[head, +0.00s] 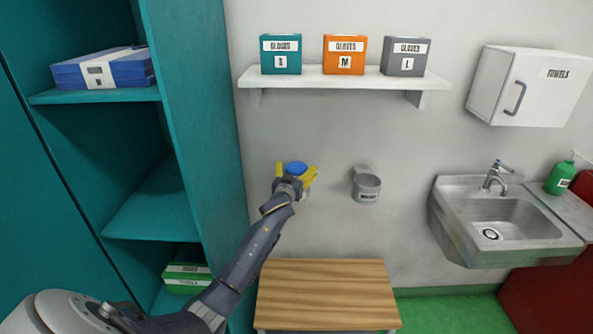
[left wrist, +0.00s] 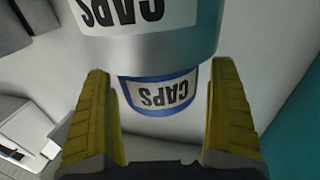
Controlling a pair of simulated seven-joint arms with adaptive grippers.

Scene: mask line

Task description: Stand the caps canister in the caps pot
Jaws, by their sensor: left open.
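The caps canister is blue with a white CAPS label. Its blue top (head: 296,168) shows in the head view at my left gripper (head: 297,176). In the left wrist view, which is upside down, the canister (left wrist: 160,93) is between the two yellow fingers of my left gripper (left wrist: 165,110), with gaps on both sides. The gripper is open. The metal caps pot (left wrist: 150,45), also labelled CAPS, covers the rest of the canister, which appears to stand upright in it. In the head view the arm and gripper mostly hide this pot. My right gripper is not in view.
A second grey wall pot (head: 367,187) hangs to the right. A shelf (head: 345,81) with glove boxes is above. A teal cabinet (head: 195,100) stands left, a wooden bench (head: 327,290) is below, and a sink (head: 510,218) is at right.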

